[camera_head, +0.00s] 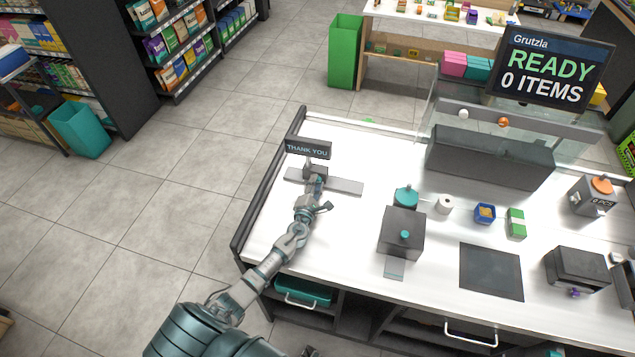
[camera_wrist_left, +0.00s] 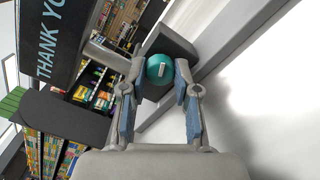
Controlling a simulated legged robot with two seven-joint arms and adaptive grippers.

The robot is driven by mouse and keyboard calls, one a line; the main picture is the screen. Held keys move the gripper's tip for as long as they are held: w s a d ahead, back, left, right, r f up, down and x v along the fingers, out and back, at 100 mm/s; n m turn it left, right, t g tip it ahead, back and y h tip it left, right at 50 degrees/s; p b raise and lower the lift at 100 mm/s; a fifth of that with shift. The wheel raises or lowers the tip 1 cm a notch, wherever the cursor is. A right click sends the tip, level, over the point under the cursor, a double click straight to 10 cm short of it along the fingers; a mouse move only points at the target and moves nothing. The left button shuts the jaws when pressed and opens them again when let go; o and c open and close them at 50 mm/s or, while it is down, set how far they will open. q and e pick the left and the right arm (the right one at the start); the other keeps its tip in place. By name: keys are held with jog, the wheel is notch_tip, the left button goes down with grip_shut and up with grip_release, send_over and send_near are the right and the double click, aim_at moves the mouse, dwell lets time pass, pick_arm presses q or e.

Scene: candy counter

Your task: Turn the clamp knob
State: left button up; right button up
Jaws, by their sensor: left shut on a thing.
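The clamp knob (camera_wrist_left: 160,69) is round and teal with a short pale mark on its face. It sits on a dark block and shows between the fingertips in the left wrist view. My left gripper (camera_wrist_left: 159,78) is shut on it, one finger on each side. In the head view my left gripper (camera_head: 315,184) reaches the dark clamp block below the THANK YOU sign (camera_head: 308,150), and it hides the knob there. The sign also shows at the left of the wrist view (camera_wrist_left: 58,40). My right gripper is not in view.
A flat grey bar (camera_head: 342,186) lies on the white counter under the clamp. A dark box with a teal knob (camera_head: 403,232), a white roll (camera_head: 444,204) and a black mat (camera_head: 491,271) are to the right. The counter's dark left edge (camera_head: 268,193) is close to my arm.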

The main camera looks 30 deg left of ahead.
pick_arm(q)
jog(key=shift+r+m+p, duration=0.15)
jog(key=shift+m+p, duration=0.25)
jog(key=shift+m, duration=0.7)
jog(key=shift+f, duration=0.3)
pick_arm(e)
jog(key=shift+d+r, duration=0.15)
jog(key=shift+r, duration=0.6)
pick_arm(q)
jog(key=shift+s+r+m+p, duration=0.1)
jog(key=shift+r+m+p, duration=0.2)
jog(key=shift+m+p, duration=0.65)
jog(key=o, duration=0.6)
jog(key=shift+d+f+m, duration=0.1)
jog(key=shift+f+m, duration=0.1)
jog(key=shift+m, duration=0.15)
jog(key=shift+o, duration=0.5)
jog(key=shift+f, duration=0.15)
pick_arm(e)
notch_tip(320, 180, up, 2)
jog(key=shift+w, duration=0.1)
